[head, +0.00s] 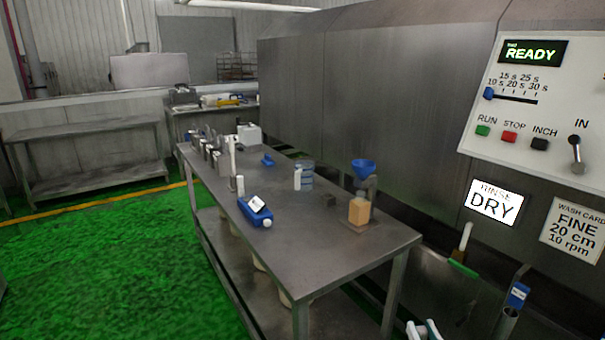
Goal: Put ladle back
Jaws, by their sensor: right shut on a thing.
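My right gripper (424,331) shows only as pale tips at the bottom edge, right of the table. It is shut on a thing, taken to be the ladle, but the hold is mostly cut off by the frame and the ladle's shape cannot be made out. A grey open-topped tube (507,321) with a blue tag (518,294) stands to its right, apart from the tips. Whether the tube is the ladle's holder cannot be told. My left gripper is not in view.
A steel table (330,246) bears a blue bottle (256,211), a tan block (359,211), a blue funnel (363,169) and several other items. A green-headed brush (463,267) stands by the machine. The control panel (540,95) reads READY. Green floor (110,260) lies clear at left.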

